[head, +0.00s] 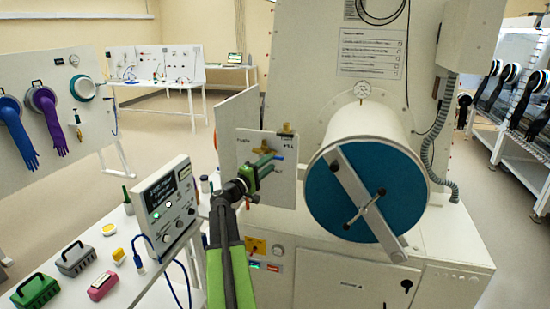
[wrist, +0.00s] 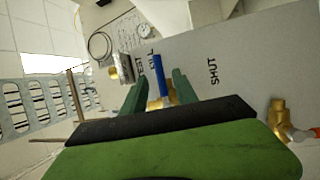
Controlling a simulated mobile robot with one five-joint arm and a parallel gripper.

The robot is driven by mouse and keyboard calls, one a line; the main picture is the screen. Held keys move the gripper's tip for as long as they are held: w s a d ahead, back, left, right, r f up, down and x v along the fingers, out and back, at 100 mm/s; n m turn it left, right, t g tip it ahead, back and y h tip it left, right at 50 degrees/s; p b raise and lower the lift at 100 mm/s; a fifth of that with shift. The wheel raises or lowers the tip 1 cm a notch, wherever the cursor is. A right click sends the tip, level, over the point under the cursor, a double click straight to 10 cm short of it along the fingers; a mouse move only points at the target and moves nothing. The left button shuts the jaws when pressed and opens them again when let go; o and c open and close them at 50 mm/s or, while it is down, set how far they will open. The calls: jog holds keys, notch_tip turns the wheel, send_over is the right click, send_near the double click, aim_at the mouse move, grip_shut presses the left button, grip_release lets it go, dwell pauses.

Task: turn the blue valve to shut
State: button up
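The blue valve (wrist: 158,76) has a blue lever on a brass body, mounted on a pale panel (wrist: 213,50). In the wrist view the lever points up the picture, towards a partly hidden label, and not towards the word SHUT on the right. My gripper (wrist: 158,80) is open, with one dark green finger on each side of the lever and a visible gap on both sides. In the head view my gripper (head: 267,161) is at the front of the same panel (head: 285,180), and a bit of blue shows just beyond its fingers.
Other brass fittings stand close by: one (wrist: 125,67) left of the lever, another (wrist: 279,108) at lower right with an orange-and-grey part. The large blue-doored cylinder (head: 325,203) is right of the panel. A grey instrument box (head: 167,205) stands on the bench at left.

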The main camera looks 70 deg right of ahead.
aim_at(276, 158)
jog(key=x, duration=0.5)
grip_shut()
dwell(1.3)
